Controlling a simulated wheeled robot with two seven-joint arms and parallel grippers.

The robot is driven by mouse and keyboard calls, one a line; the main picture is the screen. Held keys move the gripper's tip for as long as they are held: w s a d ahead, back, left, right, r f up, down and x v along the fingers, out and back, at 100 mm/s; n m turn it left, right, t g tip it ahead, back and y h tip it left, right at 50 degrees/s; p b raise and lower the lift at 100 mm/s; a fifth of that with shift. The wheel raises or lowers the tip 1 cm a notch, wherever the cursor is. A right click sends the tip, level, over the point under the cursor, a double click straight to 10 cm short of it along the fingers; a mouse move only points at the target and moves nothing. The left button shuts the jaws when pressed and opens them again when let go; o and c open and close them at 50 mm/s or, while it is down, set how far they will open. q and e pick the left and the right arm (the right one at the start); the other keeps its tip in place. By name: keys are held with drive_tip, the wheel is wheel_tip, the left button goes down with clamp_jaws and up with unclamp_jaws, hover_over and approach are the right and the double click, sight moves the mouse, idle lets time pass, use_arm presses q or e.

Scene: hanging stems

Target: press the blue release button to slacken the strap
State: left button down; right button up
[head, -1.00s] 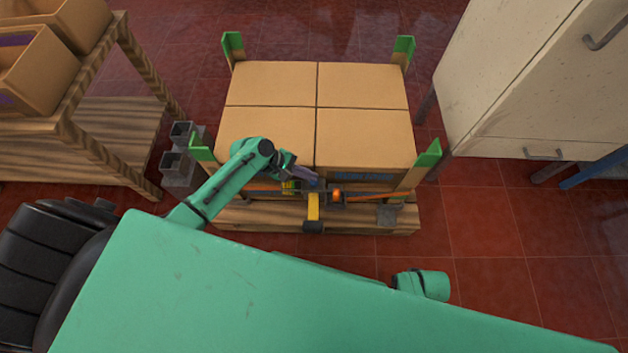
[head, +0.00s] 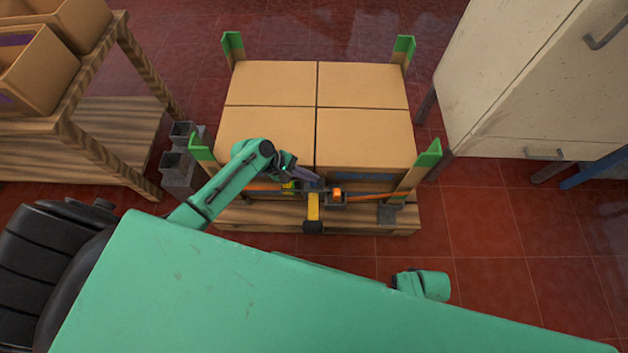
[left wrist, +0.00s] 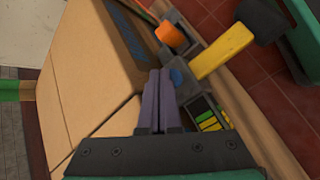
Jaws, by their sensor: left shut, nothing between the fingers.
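My left gripper (head: 315,184) is shut and empty, its purple fingers over the strap's buckle at the front of the stacked load. In the left wrist view, the closed fingertips (left wrist: 160,72) are just beside the blue release button (left wrist: 177,77); I cannot tell whether they touch it. The button is hard to make out in the head view. The buckle has a yellow lever (left wrist: 222,52) with a black end and an orange knob (left wrist: 171,34). The orange strap (head: 370,197) runs across the load's front. My right gripper is not in view.
Several cardboard boxes (head: 362,137) sit on a wooden pallet (head: 260,219) between green-tipped corner posts (head: 429,158). A yellow-and-green striped gauge (left wrist: 208,117) is beside the button. A wooden shelf (head: 115,120) stands left, a pale cabinet (head: 535,80) right. Red floor is clear at the right.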

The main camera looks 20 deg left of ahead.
sight(310, 182)
use_arm(q)
drive_tip(key=shift+f+b, duration=0.4)
drive_tip(key=shift+f, duration=0.2)
idle(0.5)
drive_tip(key=shift+r+p, duration=1)
drive_tip(key=shift+p, duration=0.2)
wheel_tip(310, 182, up, 5)
drive_tip(key=p, duration=0.5)
drive_tip(key=shift+r+p, duration=0.1)
drive_tip(key=shift+p, duration=0.3)
